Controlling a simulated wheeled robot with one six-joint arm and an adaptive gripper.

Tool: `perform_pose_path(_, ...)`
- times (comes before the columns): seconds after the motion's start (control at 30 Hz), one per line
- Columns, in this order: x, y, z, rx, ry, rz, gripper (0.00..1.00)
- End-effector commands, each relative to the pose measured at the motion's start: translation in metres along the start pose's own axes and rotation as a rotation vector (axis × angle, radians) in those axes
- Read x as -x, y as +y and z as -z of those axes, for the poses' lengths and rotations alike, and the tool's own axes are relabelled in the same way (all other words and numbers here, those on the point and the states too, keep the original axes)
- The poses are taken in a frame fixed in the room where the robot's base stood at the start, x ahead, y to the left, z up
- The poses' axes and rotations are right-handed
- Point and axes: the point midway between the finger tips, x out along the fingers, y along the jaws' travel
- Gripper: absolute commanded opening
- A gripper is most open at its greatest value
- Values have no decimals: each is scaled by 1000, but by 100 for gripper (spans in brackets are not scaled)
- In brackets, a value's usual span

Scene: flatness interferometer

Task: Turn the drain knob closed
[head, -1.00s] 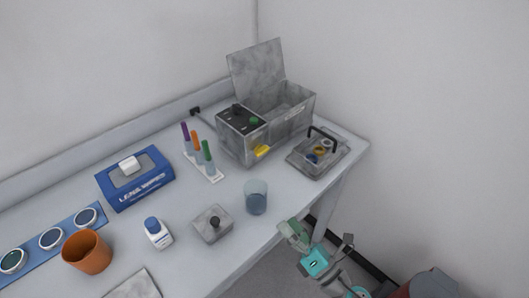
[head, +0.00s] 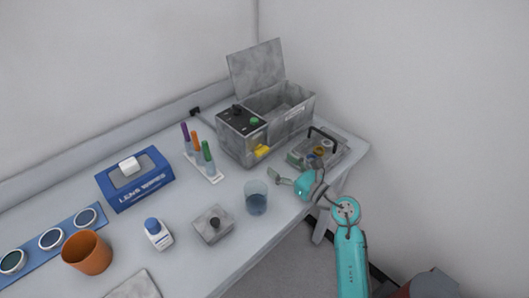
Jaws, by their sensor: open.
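A grey metal tank unit (head: 232,148) with its lid raised stands at the back of the bench. A yellow handle (head: 262,151), which looks like the drain knob, sits low on its front face. Whether its setting is open or closed is too small to tell. My gripper (head: 284,167) is open and empty above the bench's front edge, just right of and nearer than the yellow handle, apart from it. Its fingers point toward the tank.
A basket with a black handle (head: 322,136) stands right of the tank, partly behind my gripper. A glass beaker (head: 256,198) stands left of my gripper. A rack of colored tubes (head: 206,171) stands left of the tank. A lidded metal box (head: 213,226) is nearer.

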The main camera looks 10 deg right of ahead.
Motion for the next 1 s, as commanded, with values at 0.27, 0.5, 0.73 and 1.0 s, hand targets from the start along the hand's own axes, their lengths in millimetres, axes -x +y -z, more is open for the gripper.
perform_pose_path(0.27,-50,1,0,-1,-1,-2,77)
perform_pose_path(0.5,-74,0,0,-2,-1,-1,77)
perform_pose_path(0.73,-78,0,0,-2,-1,0,77)
perform_pose_path(1.0,-78,0,0,-2,-1,0,45)
